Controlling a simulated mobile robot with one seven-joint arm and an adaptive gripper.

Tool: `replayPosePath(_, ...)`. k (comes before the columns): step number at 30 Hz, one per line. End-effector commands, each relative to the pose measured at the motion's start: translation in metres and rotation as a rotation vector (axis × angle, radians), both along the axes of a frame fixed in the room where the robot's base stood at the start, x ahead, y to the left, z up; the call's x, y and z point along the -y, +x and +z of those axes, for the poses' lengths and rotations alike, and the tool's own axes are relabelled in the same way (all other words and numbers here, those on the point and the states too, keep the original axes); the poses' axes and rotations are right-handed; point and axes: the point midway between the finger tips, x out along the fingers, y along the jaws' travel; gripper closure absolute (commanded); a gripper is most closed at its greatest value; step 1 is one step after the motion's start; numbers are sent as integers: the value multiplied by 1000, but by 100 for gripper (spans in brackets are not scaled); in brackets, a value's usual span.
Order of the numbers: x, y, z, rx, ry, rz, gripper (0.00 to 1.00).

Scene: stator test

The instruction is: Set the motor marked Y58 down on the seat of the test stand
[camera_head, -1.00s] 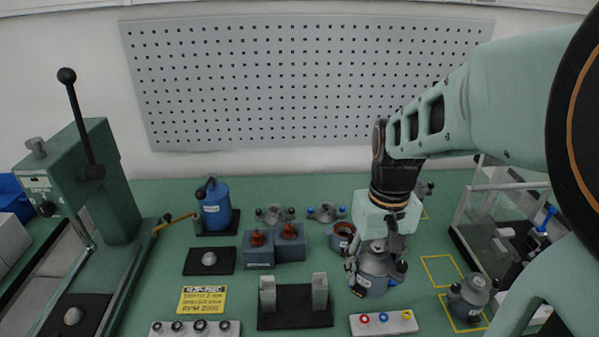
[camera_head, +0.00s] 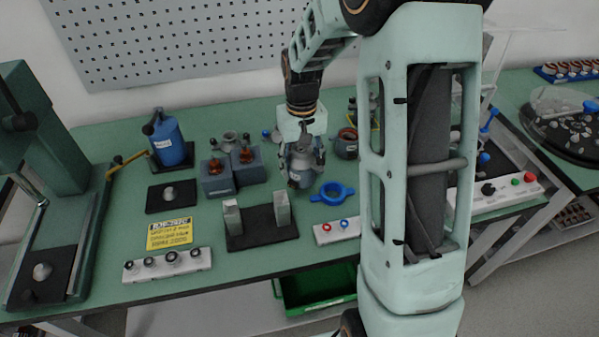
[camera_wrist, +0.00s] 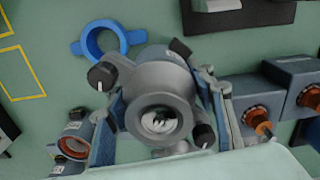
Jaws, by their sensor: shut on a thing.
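My gripper (camera_head: 303,150) is shut on a grey motor (camera_head: 301,170) with black knobs and holds it over the middle of the bench. In the wrist view, the motor (camera_wrist: 158,105) sits between the two fingers, its round end facing the camera. A small white label shows low on the motor in the head view, too small to read. A blue two-lugged ring (camera_head: 332,193) lies on the bench to the right of the motor; the wrist view also shows it. A black-based stand with two grey uprights (camera_head: 258,228) is to the front left, with nothing between its uprights.
Two grey blocks with red-brown tops (camera_head: 218,178) stand left of the motor. A copper-wound part (camera_head: 346,143) is close on its right. My arm hides the bench's right part.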

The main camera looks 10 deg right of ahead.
Motion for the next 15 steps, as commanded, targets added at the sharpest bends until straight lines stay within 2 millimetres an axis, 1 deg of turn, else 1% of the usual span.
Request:
replayPosePath(5, -1, 5, -5, 1, 0, 0, 100)
replayPosePath(8, -2, 10, -11, 1, 0, 0, 100)
replayPosePath(12, -1, 8, -33, -2, -1, 1, 100)
replayPosePath(15, -1, 8, -40, 0, -1, 1, 100)
